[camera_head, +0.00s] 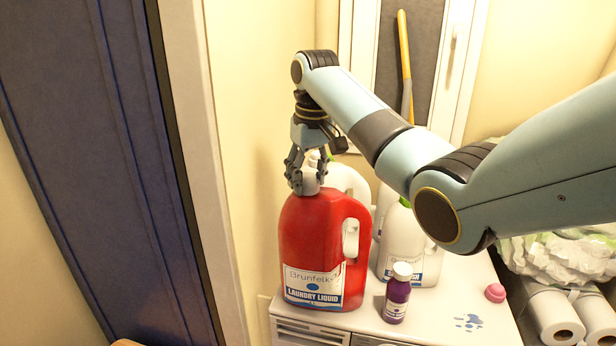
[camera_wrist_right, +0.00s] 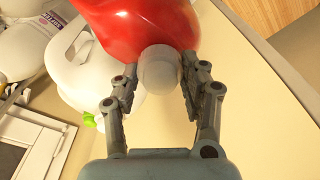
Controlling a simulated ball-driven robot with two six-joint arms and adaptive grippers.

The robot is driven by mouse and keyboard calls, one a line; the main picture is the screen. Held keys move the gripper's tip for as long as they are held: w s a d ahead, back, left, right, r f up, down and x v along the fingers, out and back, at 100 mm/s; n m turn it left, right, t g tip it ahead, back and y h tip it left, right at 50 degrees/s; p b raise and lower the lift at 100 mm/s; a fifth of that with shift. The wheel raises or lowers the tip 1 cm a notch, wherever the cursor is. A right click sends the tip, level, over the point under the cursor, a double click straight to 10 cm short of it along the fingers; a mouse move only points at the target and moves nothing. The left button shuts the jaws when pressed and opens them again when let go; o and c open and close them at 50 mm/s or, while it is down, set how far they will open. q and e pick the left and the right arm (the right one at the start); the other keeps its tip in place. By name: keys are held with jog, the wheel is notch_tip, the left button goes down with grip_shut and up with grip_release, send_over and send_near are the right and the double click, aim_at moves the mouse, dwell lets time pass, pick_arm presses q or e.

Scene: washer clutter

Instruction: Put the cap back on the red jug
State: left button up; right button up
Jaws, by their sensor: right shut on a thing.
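The red jug (camera_head: 318,240) stands upright on the white washer top, its label facing me and its white handle on the right. My right gripper (camera_head: 307,188) points down over the jug's top and is shut on a pale grey-white cap (camera_head: 311,181). In the right wrist view the cap (camera_wrist_right: 158,70) sits between the two fingers (camera_wrist_right: 157,95), against the top of the red jug (camera_wrist_right: 140,22). I cannot tell whether the cap is fully seated on the neck. My left gripper is not in view.
A white jug (camera_head: 349,182) stands close behind the red one. A white bottle (camera_head: 405,240) and a small purple bottle (camera_head: 398,297) stand to its right. Paper rolls (camera_head: 555,315) lie beyond.

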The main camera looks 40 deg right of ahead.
jog(key=m, duration=0.6)
jog(key=shift+h, duration=0.3)
jog(key=o, duration=1.1)
jog(key=shift+o, duration=0.2)
jog(key=shift+c, duration=0.7)
